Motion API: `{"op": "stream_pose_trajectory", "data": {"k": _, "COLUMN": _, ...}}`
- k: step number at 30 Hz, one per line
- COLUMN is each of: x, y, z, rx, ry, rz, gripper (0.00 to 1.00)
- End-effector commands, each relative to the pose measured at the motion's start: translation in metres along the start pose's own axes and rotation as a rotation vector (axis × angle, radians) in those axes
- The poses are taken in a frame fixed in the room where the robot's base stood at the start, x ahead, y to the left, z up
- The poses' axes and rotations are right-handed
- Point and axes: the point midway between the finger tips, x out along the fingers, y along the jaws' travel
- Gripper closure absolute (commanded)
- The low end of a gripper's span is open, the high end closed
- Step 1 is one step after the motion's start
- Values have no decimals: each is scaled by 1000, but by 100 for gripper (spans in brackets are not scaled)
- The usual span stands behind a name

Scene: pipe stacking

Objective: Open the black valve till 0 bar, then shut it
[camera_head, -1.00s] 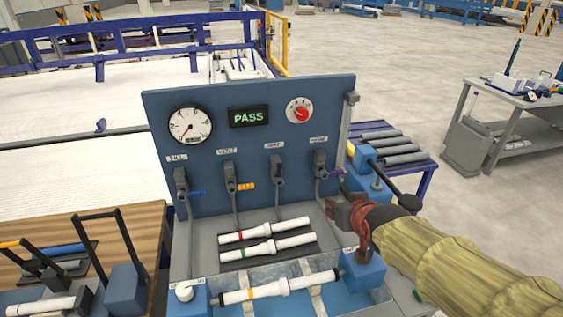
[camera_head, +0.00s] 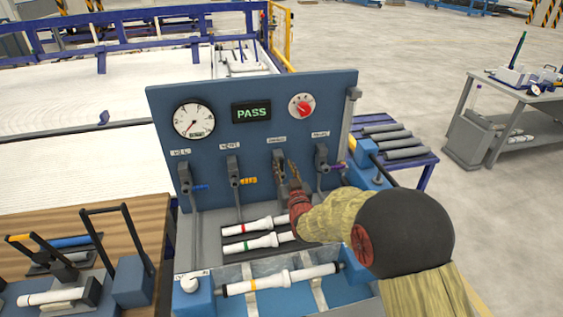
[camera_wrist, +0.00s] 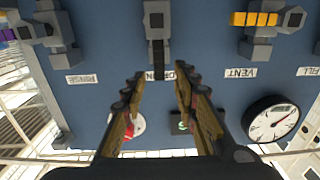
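The black valve (camera_head: 279,166) is the third valve from the left on the blue panel. In the wrist view, which is upside down, the black valve (camera_wrist: 157,22) shows with its dark handle in line with the body. My gripper (camera_head: 288,176) is in front of it, partly covering it in the head view. In the wrist view my gripper (camera_wrist: 157,84) is open and empty, its fingers either side of the valve's line and apparently short of the handle. The gauge (camera_head: 194,121) has its needle at the lower left; its exact reading is too small to read.
The blue-handled valve (camera_head: 186,184) and yellow-handled valve (camera_head: 234,176) are to the left, the purple-handled valve (camera_head: 322,162) close on the right. A display (camera_head: 251,113) reads PASS beside a red knob (camera_head: 303,106). White pipes (camera_head: 257,243) lie below my arm.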

Motion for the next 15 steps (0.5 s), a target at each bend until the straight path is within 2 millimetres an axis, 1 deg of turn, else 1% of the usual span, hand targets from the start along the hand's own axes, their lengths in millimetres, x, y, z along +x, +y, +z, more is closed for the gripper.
{"op": "stream_pose_trajectory", "data": {"k": 1, "x": 8, "y": 0, "z": 1, "rx": 0, "ry": 2, "rz": 0, "gripper": 70}}
{"op": "stream_pose_trajectory", "data": {"k": 6, "x": 29, "y": 0, "z": 0, "rx": 0, "ry": 1, "rz": 0, "gripper": 70}}
{"op": "stream_pose_trajectory", "data": {"k": 10, "x": 36, "y": 0, "z": 0, "rx": 0, "ry": -1, "rz": 0, "gripper": 70}}
{"op": "stream_pose_trajectory", "data": {"k": 15, "x": 38, "y": 0, "z": 0, "rx": 0, "ry": -1, "rz": 0, "gripper": 70}}
